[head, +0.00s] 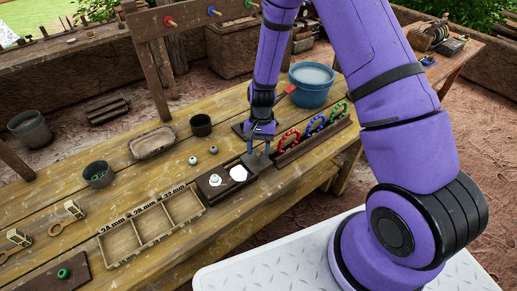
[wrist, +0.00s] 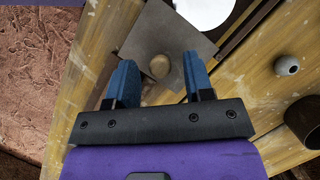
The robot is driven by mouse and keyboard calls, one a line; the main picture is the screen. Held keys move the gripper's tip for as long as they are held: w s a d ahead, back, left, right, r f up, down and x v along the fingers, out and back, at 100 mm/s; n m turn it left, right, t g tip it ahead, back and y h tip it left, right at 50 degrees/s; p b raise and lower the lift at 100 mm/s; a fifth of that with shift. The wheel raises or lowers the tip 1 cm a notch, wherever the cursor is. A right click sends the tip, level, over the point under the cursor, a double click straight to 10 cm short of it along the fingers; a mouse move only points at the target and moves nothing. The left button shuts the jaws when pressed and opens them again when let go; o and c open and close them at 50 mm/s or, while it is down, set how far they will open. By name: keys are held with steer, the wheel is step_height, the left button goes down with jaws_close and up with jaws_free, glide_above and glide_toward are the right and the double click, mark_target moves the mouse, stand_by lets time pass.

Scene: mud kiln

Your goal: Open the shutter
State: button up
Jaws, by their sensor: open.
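The shutter appears to be a grey square plate (head: 257,163) at the right end of a dark wooden tray on the table. My gripper (head: 262,149) is above the plate, pointing down. My gripper hides part of the plate in the head view.
A white piece (head: 238,174) lies left of the plate, with a small white knobbed piece (head: 215,181) beside it. Red, blue and green rings (head: 315,125) stand in a rack on the right. A blue bucket (head: 311,86) is behind. A compartment tray (head: 152,239) lies front left.

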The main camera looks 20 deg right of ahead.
steer(key=v, duration=1)
steer(key=shift+r, duration=0.2)
steer(key=shift+w, duration=0.15)
steer(key=s+d+r+n+t, duration=0.1)
steer(key=s+r, duration=0.2)
steer(key=r, duration=0.5)
steer(key=s+d+r+n+t+h, duration=0.1)
steer(key=s+r+t, duration=0.15)
steer(key=r, duration=0.55)
steer(key=s+d+r+n+t, duration=0.1)
steer(key=s+r, duration=0.3)
steer(key=r, duration=0.4)
steer(key=s+d+r+n+t, duration=0.1)
steer(key=s+r, duration=0.3)
steer(key=s, duration=0.5)
steer(key=s+d+r+n+t+h, duration=0.1)
steer(key=s+d+r+t, duration=0.1)
steer(key=s+r, duration=0.3)
steer(key=s+t, duration=0.1)
steer(key=s, duration=0.2)
steer(key=shift+s+d+r+n, duration=0.2)
steer(key=shift+s+r+n, duration=0.05)
steer(key=shift+s+n, duration=0.15)
